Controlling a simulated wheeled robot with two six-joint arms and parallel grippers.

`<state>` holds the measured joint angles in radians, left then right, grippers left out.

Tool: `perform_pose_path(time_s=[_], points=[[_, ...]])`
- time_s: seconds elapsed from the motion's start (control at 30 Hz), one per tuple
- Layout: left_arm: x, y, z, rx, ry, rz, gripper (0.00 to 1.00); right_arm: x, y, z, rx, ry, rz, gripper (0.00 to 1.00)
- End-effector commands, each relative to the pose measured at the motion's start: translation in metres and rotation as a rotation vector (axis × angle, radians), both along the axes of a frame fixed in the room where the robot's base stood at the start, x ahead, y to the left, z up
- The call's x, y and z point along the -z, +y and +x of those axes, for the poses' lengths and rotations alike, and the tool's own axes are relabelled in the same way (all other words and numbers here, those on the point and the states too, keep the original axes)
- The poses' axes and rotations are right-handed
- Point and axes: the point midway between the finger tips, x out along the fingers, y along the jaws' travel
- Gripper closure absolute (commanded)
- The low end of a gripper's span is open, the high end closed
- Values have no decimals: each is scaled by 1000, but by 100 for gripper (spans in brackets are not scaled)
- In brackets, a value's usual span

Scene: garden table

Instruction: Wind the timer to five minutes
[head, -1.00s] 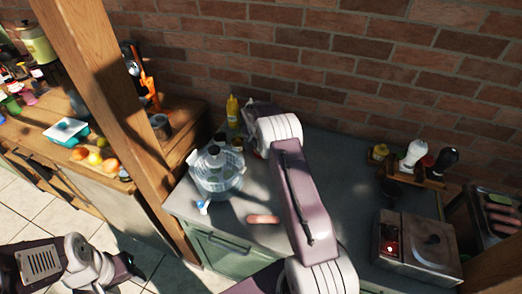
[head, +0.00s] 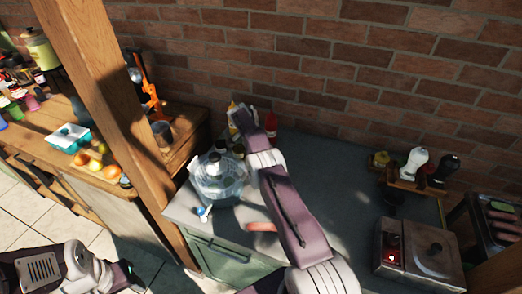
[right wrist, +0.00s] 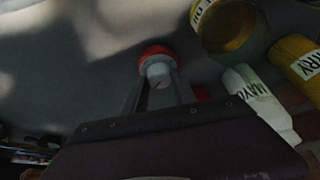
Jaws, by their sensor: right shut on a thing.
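The timer (right wrist: 155,50) shows in the right wrist view as a round red body with a white knob. My right gripper (right wrist: 160,80) is shut on the white knob, its two fingers on either side of it.
A mayo bottle (right wrist: 258,100) and yellow containers (right wrist: 225,25) stand close to the right gripper. A red bottle (head: 270,123) stands beside the arm. A clear glass bowl (head: 218,178), a sausage (head: 262,227) and a metal cooker (head: 415,250) are on the counter.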

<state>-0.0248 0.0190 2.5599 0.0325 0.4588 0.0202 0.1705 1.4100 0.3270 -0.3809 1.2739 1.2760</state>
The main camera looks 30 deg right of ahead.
Motion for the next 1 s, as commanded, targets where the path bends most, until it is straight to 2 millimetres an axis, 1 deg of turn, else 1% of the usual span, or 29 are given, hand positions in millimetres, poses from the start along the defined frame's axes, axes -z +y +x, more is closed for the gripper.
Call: perform_pose_path(time_s=[0.53,0.57,0.6,0.63,0.9,1.0], points=[[-2,0,0,0,0,0,51,0,1,0,16,-2,1,100],[-2,0,0,0,0,0,51,0,1,0,16,-2,1,59],[-2,0,0,0,0,0,51,0,1,0,16,-2,1,48],[-2,0,0,0,0,0,51,0,1,0,16,-2,1,46],[-2,0,0,0,0,0,51,0,1,0,16,-2,0,46],[1,0,0,0,0,0,51,-5,3,0,16,-3,1,46]])
